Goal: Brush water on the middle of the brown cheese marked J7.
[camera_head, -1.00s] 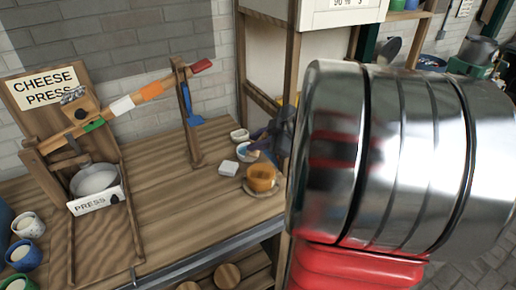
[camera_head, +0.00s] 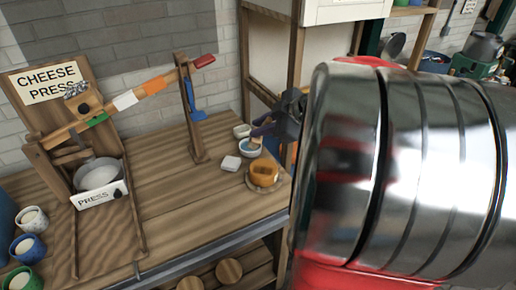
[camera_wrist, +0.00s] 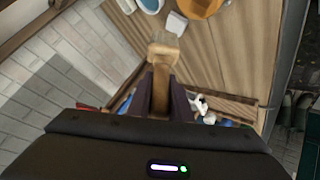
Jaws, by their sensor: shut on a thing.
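My gripper (camera_head: 270,127) is shut on a brush (camera_wrist: 162,52), which has a wooden handle and pale tan bristles and points away from the jaws in the wrist view. In the head view the gripper is just above and behind a small blue-and-white bowl (camera_head: 249,150); whether the bristles touch it cannot be told. The bowl also shows at the top of the wrist view (camera_wrist: 150,4). An orange-brown round cheese (camera_head: 263,172) sits on a plate in front of the bowl, partly cut off in the wrist view (camera_wrist: 200,6). No J7 mark is readable.
A white block (camera_head: 231,163) lies beside the bowl, and a small pale dish (camera_head: 242,131) stands behind it. The wooden cheese press (camera_head: 100,180) and its upright post (camera_head: 192,110) stand to the left. Bare tabletop (camera_head: 180,195) lies between. A shelf post (camera_head: 293,60) rises close behind my gripper.

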